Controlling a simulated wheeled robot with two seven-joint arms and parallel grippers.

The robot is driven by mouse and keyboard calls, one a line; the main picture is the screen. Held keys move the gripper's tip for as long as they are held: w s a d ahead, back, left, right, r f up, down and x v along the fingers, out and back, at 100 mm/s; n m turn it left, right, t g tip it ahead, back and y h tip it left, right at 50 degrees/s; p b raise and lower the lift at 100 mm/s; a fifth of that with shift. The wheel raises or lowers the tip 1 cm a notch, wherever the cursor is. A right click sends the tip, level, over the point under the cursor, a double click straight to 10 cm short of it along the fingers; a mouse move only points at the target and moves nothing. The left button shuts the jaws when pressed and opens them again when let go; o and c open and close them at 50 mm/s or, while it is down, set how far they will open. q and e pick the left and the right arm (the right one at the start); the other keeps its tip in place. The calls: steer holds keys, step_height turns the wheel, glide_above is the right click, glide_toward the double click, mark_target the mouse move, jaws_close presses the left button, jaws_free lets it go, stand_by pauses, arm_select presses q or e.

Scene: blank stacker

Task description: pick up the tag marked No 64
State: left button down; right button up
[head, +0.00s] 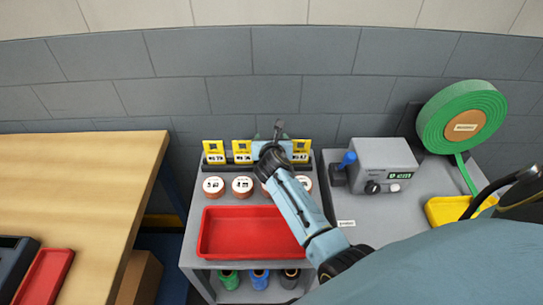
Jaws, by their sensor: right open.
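Several yellow tags with dark print stand in a dark rack at the back of the grey bench: a left one (214,152), a middle one (243,152) and a right one (301,151). Their print is too small to read, so I cannot tell which is No 64. My right gripper (278,131) is open over the rack, between the middle and right tags, and seems to hold nothing. It and its arm hide part of the rack there. I cannot tell whether it touches a tag. My left gripper is out of view.
Round labelled pieces, such as this one (213,187), sit before the rack. A red tray (246,236) lies in front, partly behind my arm. A grey device (383,166), a green reel (462,117) and a yellow tray (447,211) are at right. A wooden table (85,190) stands left.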

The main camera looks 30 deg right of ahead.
steer(key=c, duration=1)
